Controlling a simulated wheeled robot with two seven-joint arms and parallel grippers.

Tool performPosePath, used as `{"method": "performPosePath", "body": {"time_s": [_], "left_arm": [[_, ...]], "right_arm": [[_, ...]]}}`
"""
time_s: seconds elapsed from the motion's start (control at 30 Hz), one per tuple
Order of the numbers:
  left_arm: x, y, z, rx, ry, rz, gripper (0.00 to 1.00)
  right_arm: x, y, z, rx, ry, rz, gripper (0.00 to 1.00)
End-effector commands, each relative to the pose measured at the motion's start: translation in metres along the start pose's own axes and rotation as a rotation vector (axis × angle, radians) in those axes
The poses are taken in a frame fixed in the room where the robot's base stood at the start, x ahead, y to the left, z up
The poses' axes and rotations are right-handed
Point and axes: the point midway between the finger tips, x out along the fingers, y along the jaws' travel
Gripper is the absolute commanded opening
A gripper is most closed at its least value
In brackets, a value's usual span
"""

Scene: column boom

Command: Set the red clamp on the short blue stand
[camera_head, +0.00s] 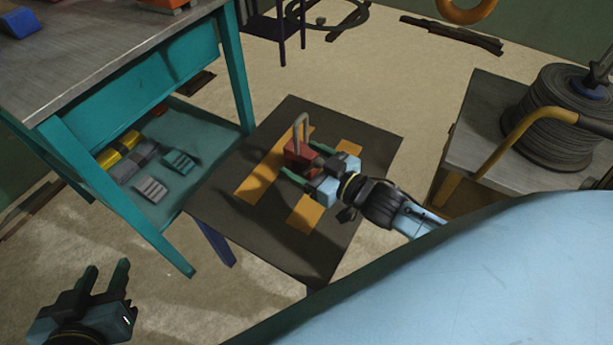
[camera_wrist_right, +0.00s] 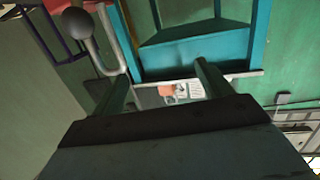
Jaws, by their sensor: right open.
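The red clamp (camera_head: 297,158), with a grey bent handle rising from it, appears to stand upright on the dark, orange-striped top of a low table (camera_head: 365,145). That table has a dark blue leg (camera_head: 217,243) at its left; I cannot tell whether it is the short blue stand. My right gripper (camera_head: 309,164) is open beside the clamp, its green fingers pointing toward it. In the right wrist view, a grey bent rod with a ball (camera_wrist_right: 80,30) shows left of the fingers (camera_wrist_right: 162,80); the clamp's body is not clear there. My left gripper (camera_head: 104,272) is open and empty, low at left.
A teal workbench (camera_head: 135,85) with a loaded lower shelf stands close at left. A purple-legged stand (camera_head: 281,40) is at the back. A grey table (camera_head: 480,125) with a cable reel (camera_head: 560,115) and yellow bent bar stands at right.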

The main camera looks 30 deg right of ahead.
Motion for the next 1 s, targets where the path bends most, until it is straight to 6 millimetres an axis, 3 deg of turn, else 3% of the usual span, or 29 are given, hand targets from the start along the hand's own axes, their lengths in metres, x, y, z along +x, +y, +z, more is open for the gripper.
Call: {"method": "performPosePath", "body": {"time_s": [0.03,0.1,0.33,0.6,1.0], "left_arm": [[0.000,0.000,0.000,0.000,0.000,0.000,0.36],[0.000,0.000,0.000,0.000,0.000,0.000,0.36],[0.000,0.000,0.000,0.000,0.001,0.000,0.36],[0.000,0.000,0.000,0.000,0.001,0.000,0.36],[0.000,0.000,0.000,0.000,0.001,0.000,0.36]], "right_arm": [[-0.004,-0.018,-0.007,0.015,-0.024,0.024,0.78],[-0.012,-0.037,-0.017,0.022,-0.071,0.057,0.78],[-0.048,-0.075,-0.047,0.033,-0.235,0.120,0.78],[-0.074,-0.088,-0.062,0.030,-0.331,0.131,0.78],[-0.074,-0.088,-0.062,0.028,-0.334,0.130,0.78]]}}
